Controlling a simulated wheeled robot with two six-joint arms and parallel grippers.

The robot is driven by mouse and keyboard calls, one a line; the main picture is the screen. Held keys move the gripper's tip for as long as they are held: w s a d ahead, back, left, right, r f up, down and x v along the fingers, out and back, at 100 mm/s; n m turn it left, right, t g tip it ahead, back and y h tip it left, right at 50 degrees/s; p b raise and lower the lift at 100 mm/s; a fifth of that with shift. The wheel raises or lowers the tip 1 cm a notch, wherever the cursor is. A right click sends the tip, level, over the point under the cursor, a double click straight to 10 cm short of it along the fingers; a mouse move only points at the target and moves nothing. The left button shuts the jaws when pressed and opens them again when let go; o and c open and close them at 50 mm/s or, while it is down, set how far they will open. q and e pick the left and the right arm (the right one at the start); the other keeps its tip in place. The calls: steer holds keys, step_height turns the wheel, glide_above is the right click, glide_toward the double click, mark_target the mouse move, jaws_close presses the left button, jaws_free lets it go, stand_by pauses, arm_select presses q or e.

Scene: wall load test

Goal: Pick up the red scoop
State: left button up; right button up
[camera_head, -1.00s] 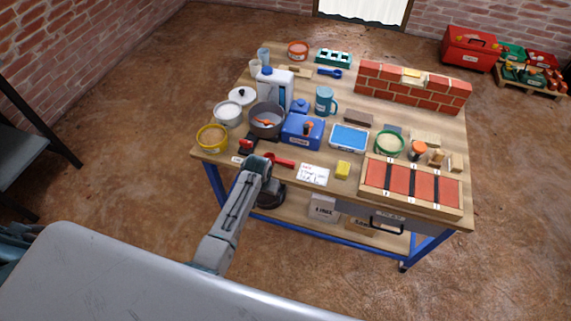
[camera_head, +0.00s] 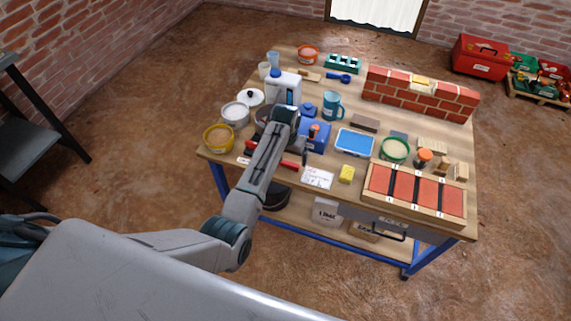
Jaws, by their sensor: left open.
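The red scoop (camera_head: 290,164) lies on the workbench near its front edge. Its red end shows just right of my left forearm, and the forearm hides the rest. My left arm reaches in from the lower left across the bench's front edge. My left gripper (camera_head: 285,117) is open, above the bench beyond the scoop, over the grey pan and beside the blue box. The wrist hides most of its fingers, and I see nothing held in it. My right gripper is out of view.
Around the gripper stand a white jug (camera_head: 284,87), a blue box (camera_head: 314,137), a grey pan (camera_head: 263,113) and a yellow tub (camera_head: 218,138). A white note (camera_head: 318,178) and yellow sponge (camera_head: 346,174) lie right of the scoop. A brick wall piece (camera_head: 420,98) stands at the back right.

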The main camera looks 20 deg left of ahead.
mark_target(289, 163)
arm_select(q)
steer(key=f, duration=0.4)
steer(key=shift+w+f, duration=0.1)
steer(key=shift+w, duration=0.3)
steer(key=shift+c, duration=0.4)
steer(key=c, duration=0.9)
steer(key=shift+r, duration=0.5)
step_height(289, 163, up, 2)
steer(key=shift+r, duration=0.1)
steer(key=shift+s+d+r, duration=0.2)
steer(key=shift+s, duration=0.4)
steer(key=s+d, duration=0.1)
steer(key=s, duration=0.3)
steer(key=s+d+r, duration=0.1)
steer(key=s, duration=0.9)
steer(key=shift+s+d+r+b, duration=0.25)
steer(key=shift+d+b, duration=0.1)
steer(key=shift+d, duration=0.05)
